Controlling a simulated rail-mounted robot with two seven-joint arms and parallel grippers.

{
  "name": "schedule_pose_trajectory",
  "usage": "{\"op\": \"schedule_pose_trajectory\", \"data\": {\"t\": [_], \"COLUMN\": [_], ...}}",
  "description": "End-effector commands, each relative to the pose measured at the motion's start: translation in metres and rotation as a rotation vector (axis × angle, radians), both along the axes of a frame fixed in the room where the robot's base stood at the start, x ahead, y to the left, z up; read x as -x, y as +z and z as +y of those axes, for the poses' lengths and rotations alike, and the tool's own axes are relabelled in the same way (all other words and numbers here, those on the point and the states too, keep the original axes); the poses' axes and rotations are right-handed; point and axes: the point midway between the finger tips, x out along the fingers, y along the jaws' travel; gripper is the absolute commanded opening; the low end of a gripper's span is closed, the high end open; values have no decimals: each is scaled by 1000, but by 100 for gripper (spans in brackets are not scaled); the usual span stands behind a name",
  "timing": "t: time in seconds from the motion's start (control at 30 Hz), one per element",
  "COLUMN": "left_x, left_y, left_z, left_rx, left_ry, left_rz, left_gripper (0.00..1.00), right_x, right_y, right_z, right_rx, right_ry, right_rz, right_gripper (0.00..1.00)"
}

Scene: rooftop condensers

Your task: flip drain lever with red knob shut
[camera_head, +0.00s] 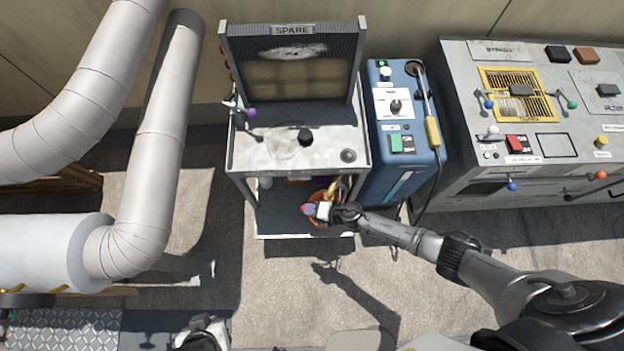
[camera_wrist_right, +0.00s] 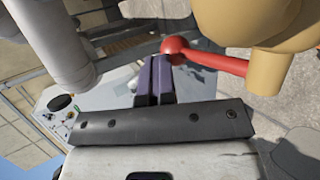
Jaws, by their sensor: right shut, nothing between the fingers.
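The red knob (camera_wrist_right: 174,48) is a ball on the end of a red drain lever (camera_wrist_right: 215,61), which runs to a brass valve body (camera_wrist_right: 275,45) in the right wrist view. In the head view, some brass (camera_head: 331,189) shows beneath the SPARE unit, beside my right gripper (camera_head: 311,209). My right gripper's dark fingers (camera_wrist_right: 154,66) are together and empty. Their tips are close to the red knob, on its left in the wrist view; I cannot tell whether they touch. A pale and dark part at the head view's bottom edge looks like my left gripper (camera_head: 204,330); its fingers are not clear.
The SPARE unit (camera_head: 233,160) has a pale top and an open space below it. A blue cabinet (camera_head: 424,168) stands right of it, with a grey control console (camera_head: 462,190) farther right. Large pipes (camera_head: 160,140) stand at the left. The floor in front is mostly clear.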

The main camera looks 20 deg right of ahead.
Motion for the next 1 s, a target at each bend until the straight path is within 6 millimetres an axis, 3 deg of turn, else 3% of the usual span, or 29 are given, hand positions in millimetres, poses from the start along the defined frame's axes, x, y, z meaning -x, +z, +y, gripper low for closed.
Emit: {"op": "schedule_pose_trajectory", "data": {"t": [0.47,0.77,1.0], "left_x": [0,0,0], "left_y": [4,45,69], "left_z": [0,0,-1], "left_rx": [1,2,3], "left_ry": [1,2,1], "left_rz": [0,0,-1], "left_gripper": [0,0,0], "right_x": [5,19,42], "right_y": [0,41,80], "right_z": [-3,-8,-23], "right_rx": [8,3,4], "right_ry": [-2,5,8], "right_rz": [7,4,2], "right_gripper": [0,0,0]}}
